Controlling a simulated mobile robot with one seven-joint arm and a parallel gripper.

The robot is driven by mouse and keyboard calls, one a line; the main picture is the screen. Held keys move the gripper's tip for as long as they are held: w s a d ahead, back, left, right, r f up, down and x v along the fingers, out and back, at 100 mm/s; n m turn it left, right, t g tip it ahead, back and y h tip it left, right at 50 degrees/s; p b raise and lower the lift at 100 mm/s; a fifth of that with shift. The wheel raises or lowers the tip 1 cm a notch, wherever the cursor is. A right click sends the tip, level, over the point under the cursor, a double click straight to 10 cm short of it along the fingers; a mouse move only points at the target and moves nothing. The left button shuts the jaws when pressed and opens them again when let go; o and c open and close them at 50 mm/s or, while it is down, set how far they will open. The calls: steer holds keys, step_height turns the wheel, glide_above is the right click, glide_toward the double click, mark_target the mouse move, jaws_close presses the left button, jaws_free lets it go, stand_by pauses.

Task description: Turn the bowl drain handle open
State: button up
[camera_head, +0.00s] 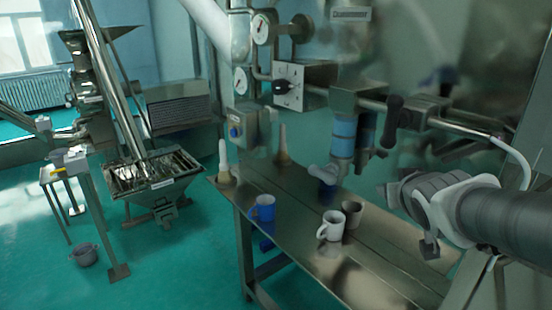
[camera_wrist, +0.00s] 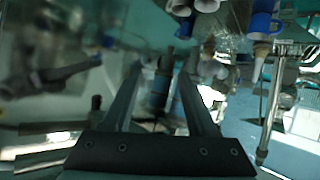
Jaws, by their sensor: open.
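A dark lever handle (camera_head: 391,122) hangs beside a metal pipe on the large steel bowl machine (camera_head: 400,50) in the head view. I cannot tell for certain that it is the bowl drain handle. A blue-banded vertical outlet (camera_head: 342,135) stands to its left. My gripper (camera_wrist: 161,75) shows its two long dark fingers spread apart in the wrist view, with nothing gripped between them. A blurred dark, bluish upright part shows beyond the fingers. In the head view my arm comes in from the right, and its wrist end is below and right of the dark handle; the fingertips are hard to make out.
A steel bench (camera_head: 340,270) below holds a blue mug (camera_head: 264,208), a white mug (camera_head: 331,227) and a brownish mug (camera_head: 352,213). A control box with a black knob (camera_head: 286,87) and gauges (camera_head: 261,29) are left of the outlet.

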steer(key=w+d+n+t+y, duration=0.1)
steer(key=w+t, duration=0.1)
steer(key=w, duration=0.3)
steer(key=n+y, duration=0.5)
steer(key=y, duration=0.8)
glide_toward(315, 170)
steer(key=shift+t, duration=0.3)
steer(key=x, duration=0.3)
steer(key=p+x, duration=0.1)
steer(key=x, duration=0.3)
steer(key=f+x, duration=0.1)
steer(key=x, duration=0.3)
steer(key=shift+w+d+f, duration=0.1)
steer(key=shift+w+d, duration=0.05)
steer(key=shift+d, duration=0.1)
jaws_close()
